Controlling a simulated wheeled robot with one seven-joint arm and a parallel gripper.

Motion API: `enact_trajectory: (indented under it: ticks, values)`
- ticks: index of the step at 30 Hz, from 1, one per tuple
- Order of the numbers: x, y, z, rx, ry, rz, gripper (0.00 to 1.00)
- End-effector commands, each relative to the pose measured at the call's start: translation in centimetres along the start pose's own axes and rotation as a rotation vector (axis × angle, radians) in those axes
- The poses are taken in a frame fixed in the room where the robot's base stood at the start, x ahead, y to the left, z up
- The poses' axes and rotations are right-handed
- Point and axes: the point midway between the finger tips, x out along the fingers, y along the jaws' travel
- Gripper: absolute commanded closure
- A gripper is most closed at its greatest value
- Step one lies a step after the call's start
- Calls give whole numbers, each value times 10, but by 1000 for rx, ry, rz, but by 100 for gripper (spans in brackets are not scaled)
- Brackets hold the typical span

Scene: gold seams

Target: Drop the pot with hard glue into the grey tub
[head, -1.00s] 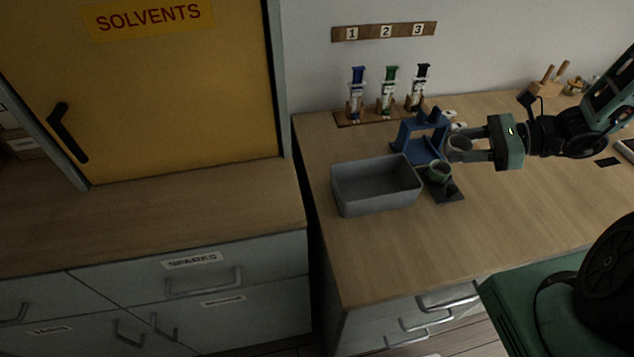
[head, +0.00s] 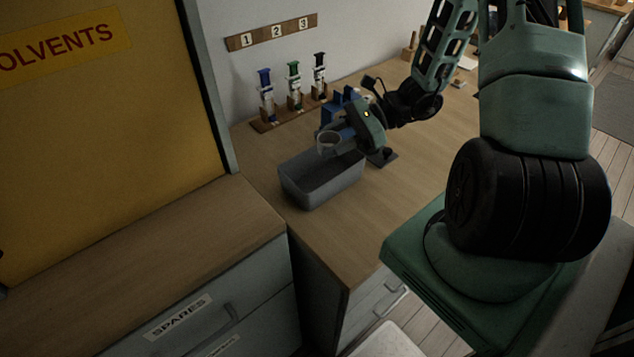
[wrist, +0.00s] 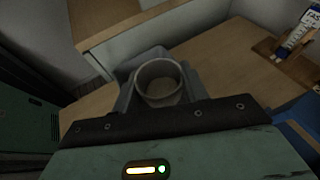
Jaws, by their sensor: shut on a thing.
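My gripper (head: 338,142) is shut on a small grey pot (head: 327,139) and holds it above the back part of the grey tub (head: 318,187). The pot is round with an open top and looks upright. In the wrist view the pot (wrist: 161,84) sits between the fingers, with pale grey matter inside. Part of the tub (wrist: 131,71) shows behind and below it. The tub is a rectangular open box on the wooden bench; the inside I can see looks empty. Whether the glue is hard cannot be told.
A blue stand (head: 343,99) is partly hidden behind my gripper, with a dark mat (head: 384,157) beside it. Several syringes stand in a wooden rack (head: 292,113) by the wall. The bench front is clear. A yellow solvents cabinet (head: 100,130) stands at left.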

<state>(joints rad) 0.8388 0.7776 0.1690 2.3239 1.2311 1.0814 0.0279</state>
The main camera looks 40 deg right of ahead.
Motion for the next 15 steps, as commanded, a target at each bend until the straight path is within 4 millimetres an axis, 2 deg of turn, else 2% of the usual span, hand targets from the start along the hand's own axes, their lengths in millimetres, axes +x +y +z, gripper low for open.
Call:
enact_trajectory:
  ticks: [1,6,15]
  values:
    - [5,1,-12,0,0,0,78]
    - [10,1,-23,0,0,0,78]
    - [10,1,-23,0,0,0,78]
